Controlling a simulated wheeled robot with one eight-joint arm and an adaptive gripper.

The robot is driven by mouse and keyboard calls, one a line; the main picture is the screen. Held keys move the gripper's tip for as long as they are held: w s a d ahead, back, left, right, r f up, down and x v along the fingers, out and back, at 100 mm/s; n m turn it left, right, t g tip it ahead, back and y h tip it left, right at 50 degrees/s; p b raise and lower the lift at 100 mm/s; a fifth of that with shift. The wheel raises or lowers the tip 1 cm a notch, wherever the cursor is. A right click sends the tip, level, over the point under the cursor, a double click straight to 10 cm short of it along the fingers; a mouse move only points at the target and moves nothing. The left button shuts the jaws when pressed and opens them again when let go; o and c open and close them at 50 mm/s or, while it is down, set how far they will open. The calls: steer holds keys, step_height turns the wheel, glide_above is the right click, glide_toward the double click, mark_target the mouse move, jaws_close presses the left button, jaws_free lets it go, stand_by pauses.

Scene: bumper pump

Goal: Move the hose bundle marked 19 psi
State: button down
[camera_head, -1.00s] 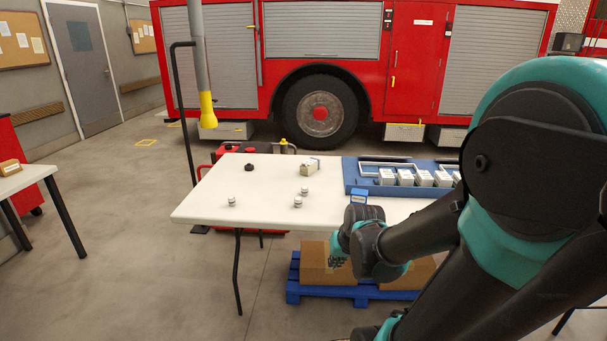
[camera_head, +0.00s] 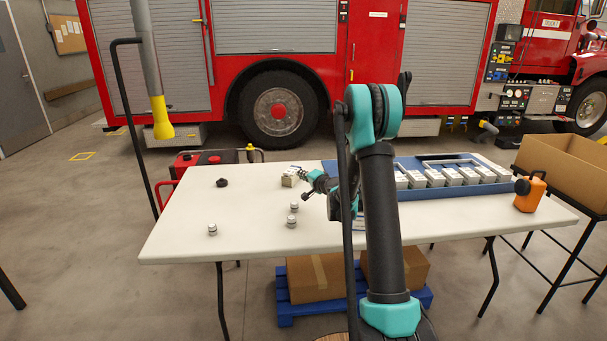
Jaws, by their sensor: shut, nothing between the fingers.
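No hose bundle and no 19 psi marking can be made out. The pump panel (camera_head: 515,97) on the truck at the right has several small dark gauges, too small to read. My gripper (camera_head: 307,186) is above the back middle of the white table, pointing left. My arm hides part of the table's middle and the blue tray's left end.
The white table (camera_head: 180,248) holds small silver-white cylinders (camera_head: 212,230), a black cap (camera_head: 222,182), a blue tray (camera_head: 440,190) of white boxes and an orange canister (camera_head: 530,192). A cardboard box (camera_head: 567,172) stands on a right-hand stand. Open floor lies at the left.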

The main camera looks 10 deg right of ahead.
mark_target(290, 173)
steer(key=w+d+f+m+t, duration=0.1)
steer(key=w+f+m, duration=0.1)
steer(key=w, duration=0.1)
steer(key=w+d+f+m+t+h, duration=0.1)
steer(key=w+d+f+m, duration=0.1)
steer(key=w+f, duration=0.1)
steer(key=w+d+f+m+h, duration=0.1)
steer(key=w+d+f+m, duration=0.1)
steer(key=w+f, duration=0.1)
steer(key=shift+d+f+t, duration=0.2)
steer(key=shift+f+t, duration=0.05)
steer(key=shift+t, duration=0.15)
steer(key=x, duration=0.9)
steer(key=shift+w, duration=0.35)
steer(key=a, duration=0.6)
steer(key=shift+a, duration=0.35)
